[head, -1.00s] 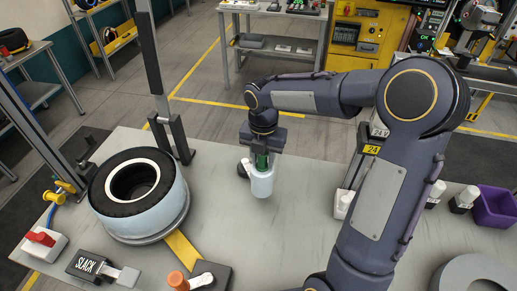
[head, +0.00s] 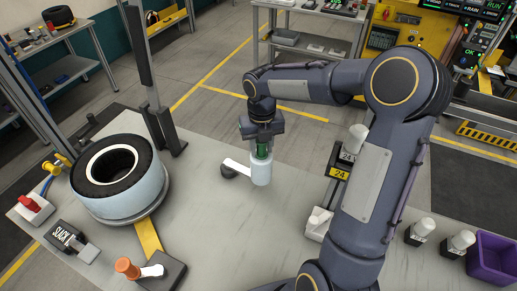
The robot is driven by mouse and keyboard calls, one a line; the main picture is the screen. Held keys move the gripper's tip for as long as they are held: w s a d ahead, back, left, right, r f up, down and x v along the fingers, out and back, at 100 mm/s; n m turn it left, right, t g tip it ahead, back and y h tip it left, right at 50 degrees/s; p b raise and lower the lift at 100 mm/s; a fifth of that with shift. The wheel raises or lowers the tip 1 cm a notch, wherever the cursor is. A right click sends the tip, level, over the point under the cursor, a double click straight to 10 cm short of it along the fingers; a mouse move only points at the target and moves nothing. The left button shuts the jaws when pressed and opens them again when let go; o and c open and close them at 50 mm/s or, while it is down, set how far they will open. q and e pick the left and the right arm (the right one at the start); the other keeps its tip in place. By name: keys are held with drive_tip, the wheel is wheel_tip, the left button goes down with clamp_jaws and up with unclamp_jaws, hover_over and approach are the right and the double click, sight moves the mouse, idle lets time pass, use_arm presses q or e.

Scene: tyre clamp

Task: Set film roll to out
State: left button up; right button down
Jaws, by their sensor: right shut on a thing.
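The film roll (head: 261,172) is a pale blue upright cylinder with a green top, near the middle of the bench in the head view. A short white arm (head: 237,168) runs from a dark round base (head: 229,173) towards the roll's left side. My right gripper (head: 262,146) points down and is shut on the green top of the film roll. Its fingers partly hide that top. A tyre (head: 116,172) with pale blue film around it lies on a round stand to the left, apart from the roll. My left gripper is not in view.
A SLACK-marked lever box (head: 68,240) and an orange-knobbed lever (head: 128,268) are at the front left. A purple bin (head: 492,259) sits at the right. Bench between tyre and roll is clear.

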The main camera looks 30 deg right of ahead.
drive_tip(key=shift+w+d, duration=0.2)
drive_tip(key=shift+d, duration=0.15)
drive_tip(key=shift+n, duration=0.3)
drive_tip(key=c, duration=1.2)
unclamp_jaws()
drive_tip(key=shift+r, duration=0.15)
wheel_tip(320, 180, up, 8)
drive_tip(key=shift+f+b, duration=0.2)
drive_tip(key=shift+b, duration=0.35)
drive_tip(key=shift+s+a+f, duration=0.1)
